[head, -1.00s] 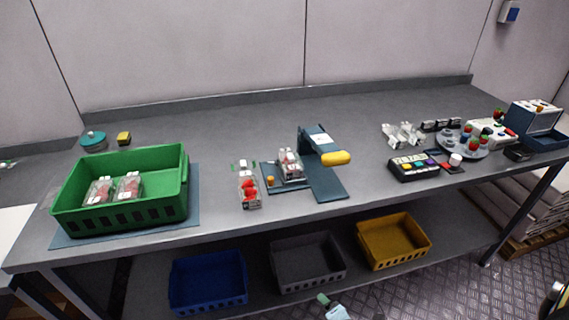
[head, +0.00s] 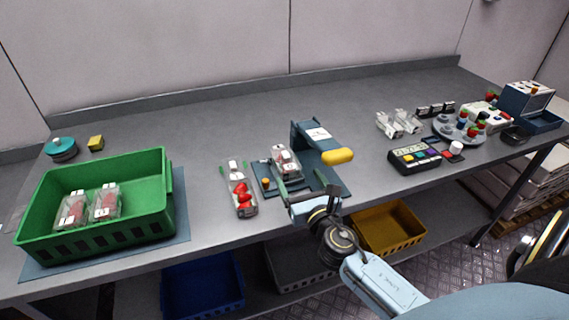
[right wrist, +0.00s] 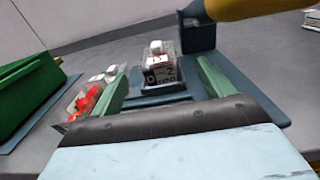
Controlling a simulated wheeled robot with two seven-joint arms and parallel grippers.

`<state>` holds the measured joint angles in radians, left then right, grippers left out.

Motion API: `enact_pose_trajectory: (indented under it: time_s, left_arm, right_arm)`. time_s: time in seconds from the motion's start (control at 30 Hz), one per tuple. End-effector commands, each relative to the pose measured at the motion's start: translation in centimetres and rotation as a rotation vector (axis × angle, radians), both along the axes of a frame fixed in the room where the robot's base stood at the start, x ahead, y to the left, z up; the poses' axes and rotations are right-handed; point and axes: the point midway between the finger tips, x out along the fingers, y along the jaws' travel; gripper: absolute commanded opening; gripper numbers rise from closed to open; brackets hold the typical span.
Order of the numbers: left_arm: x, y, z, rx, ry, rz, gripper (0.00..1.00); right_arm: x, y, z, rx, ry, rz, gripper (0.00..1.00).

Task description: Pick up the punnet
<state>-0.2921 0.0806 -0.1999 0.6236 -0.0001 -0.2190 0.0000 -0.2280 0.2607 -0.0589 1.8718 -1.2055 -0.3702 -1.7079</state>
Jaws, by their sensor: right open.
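A clear lidded punnet (head: 285,163) with a white label sits on the blue sealing stand (head: 330,178); it also shows in the right wrist view (right wrist: 158,70), ahead of the fingers. My right gripper (head: 303,187) is open at the front edge of the stand, its green fingers pointing toward the punnet. In the right wrist view my gripper (right wrist: 160,85) has a finger to either side of the punnet's line, with nothing clasped. Another punnet (head: 241,194) with red berries stands on the table to the left. My left gripper is not in view.
A green crate (head: 130,234) on a blue mat holds two labelled punnets. The stand's yellow handle (head: 337,156) overhangs to the right of the punnet. A keypad box (head: 414,158) stands further right. Blue, grey and yellow bins are on the lower shelf. The table behind is clear.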

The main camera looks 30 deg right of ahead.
Motion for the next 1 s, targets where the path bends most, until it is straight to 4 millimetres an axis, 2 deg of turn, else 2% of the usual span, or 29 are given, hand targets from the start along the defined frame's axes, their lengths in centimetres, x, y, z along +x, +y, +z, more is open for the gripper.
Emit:
enact_pose_trajectory:
  time_s: [0.03, 0.17, 0.37, 0.7, 1.0]
  left_arm:
    - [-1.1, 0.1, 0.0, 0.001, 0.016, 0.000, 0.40]
    - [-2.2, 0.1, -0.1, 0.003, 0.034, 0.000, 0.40]
    - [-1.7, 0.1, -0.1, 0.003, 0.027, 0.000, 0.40]
    - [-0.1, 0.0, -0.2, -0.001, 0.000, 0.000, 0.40]
    - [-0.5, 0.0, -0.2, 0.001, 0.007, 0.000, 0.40]
  right_arm:
    - [1.0, -0.2, 0.2, -0.001, -0.003, 0.000, 0.80]
    - [2.5, -0.6, 0.0, 0.002, -0.001, 0.000, 0.80]
    - [3.7, -0.8, 0.0, 0.002, 0.000, -0.001, 0.80]
    - [7.9, -1.5, 0.1, 0.001, 0.000, -0.001, 0.80]
    - [8.2, -1.6, 0.1, 0.002, 0.001, 0.000, 0.79]
